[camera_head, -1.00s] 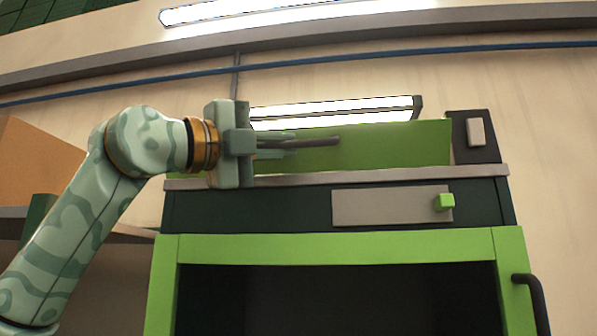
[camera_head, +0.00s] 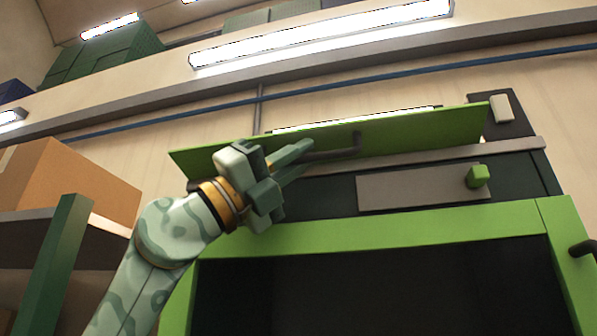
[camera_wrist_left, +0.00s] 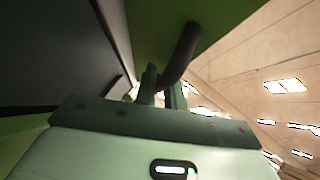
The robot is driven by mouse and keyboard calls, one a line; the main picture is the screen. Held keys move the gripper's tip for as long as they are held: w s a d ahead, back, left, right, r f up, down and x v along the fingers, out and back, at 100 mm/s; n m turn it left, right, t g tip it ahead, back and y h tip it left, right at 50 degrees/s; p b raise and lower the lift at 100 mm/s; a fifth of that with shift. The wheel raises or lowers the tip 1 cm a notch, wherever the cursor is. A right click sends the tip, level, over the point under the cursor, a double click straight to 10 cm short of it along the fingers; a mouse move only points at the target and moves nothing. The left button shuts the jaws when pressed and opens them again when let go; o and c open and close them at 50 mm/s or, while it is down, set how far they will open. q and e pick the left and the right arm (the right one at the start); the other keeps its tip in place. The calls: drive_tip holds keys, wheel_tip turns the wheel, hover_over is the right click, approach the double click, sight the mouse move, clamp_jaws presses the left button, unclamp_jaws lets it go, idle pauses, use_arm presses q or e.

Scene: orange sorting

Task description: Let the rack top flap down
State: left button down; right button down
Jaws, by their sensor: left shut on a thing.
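The rack top flap (camera_head: 420,132) is a long green panel above the dark band of the green-framed rack (camera_head: 390,233). It is tilted, its free edge out from the rack, and I see it from below. A dark bar handle (camera_head: 335,153) sticks out of it. My left gripper (camera_head: 303,152) is shut on this handle near its left end. My right gripper is not in view.
Below the flap are a grey plate (camera_head: 405,188) and a green knob (camera_head: 478,176). A dark handle (camera_head: 582,247) is at the right edge. A shelf with a cardboard box (camera_head: 80,183) and a green post (camera_head: 55,265) stands at left.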

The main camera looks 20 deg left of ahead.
use_arm(q)
drive_tip(key=shift+d+f+m+g+h, duration=0.2)
drive_tip(key=shift+m+g+h, duration=0.1)
drive_tip(key=shift+m+g, duration=0.15)
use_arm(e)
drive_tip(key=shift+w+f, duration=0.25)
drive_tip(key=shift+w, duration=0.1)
